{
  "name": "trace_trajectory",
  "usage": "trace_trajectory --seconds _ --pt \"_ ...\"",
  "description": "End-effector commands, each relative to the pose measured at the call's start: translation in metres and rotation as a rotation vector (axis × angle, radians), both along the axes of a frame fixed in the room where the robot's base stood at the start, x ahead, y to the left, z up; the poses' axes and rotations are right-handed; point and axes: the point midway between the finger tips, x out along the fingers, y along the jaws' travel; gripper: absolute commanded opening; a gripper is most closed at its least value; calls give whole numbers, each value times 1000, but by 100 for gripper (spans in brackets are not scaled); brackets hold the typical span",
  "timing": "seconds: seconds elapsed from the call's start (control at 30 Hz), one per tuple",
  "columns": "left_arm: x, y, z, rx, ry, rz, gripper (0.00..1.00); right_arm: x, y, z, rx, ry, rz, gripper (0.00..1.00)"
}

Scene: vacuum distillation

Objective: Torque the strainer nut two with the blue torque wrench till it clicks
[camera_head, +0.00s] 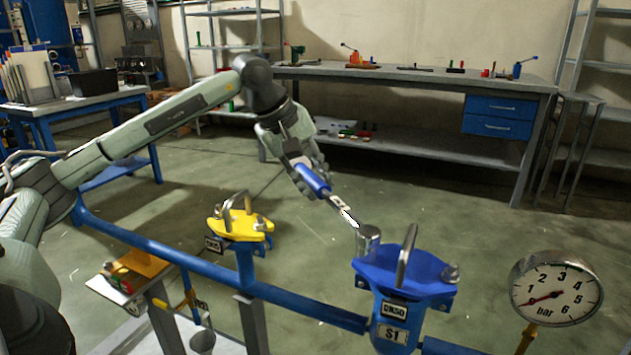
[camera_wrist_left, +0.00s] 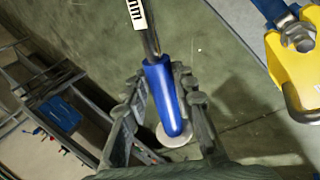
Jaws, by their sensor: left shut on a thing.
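My left gripper (camera_head: 304,181) is shut on the blue handle of the torque wrench (camera_head: 313,180). In the left wrist view the blue handle (camera_wrist_left: 162,95) lies between the fingers of the gripper (camera_wrist_left: 160,110). The wrench slopes down to the right, and its silver socket head (camera_head: 368,243) is at the left side of the blue strainer cover (camera_head: 405,272), marked DN50 and S1. I cannot tell whether the socket is seated on a nut there. Another nut (camera_head: 449,274) shows on the cover's right side. My right gripper is not in view.
A yellow strainer cover (camera_head: 241,226) with a handle stands left on the blue pipe (camera_head: 165,255). A pressure gauge (camera_head: 555,290) stands at the right. A workbench (camera_head: 415,78) with tools is at the back. The floor between is clear.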

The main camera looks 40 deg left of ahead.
Motion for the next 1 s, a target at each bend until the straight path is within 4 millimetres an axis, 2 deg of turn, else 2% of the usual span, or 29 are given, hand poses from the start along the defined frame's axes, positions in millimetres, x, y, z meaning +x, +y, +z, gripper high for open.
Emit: trace_trajectory --seconds 0.03,0.4,1.0 --pt "1 0 7 -2 -8 1 0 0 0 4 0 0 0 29" --pt "1 0 28 -2 -8 1 0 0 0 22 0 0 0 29" --pt "1 0 53 -3 -10 1 0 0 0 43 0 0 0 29"
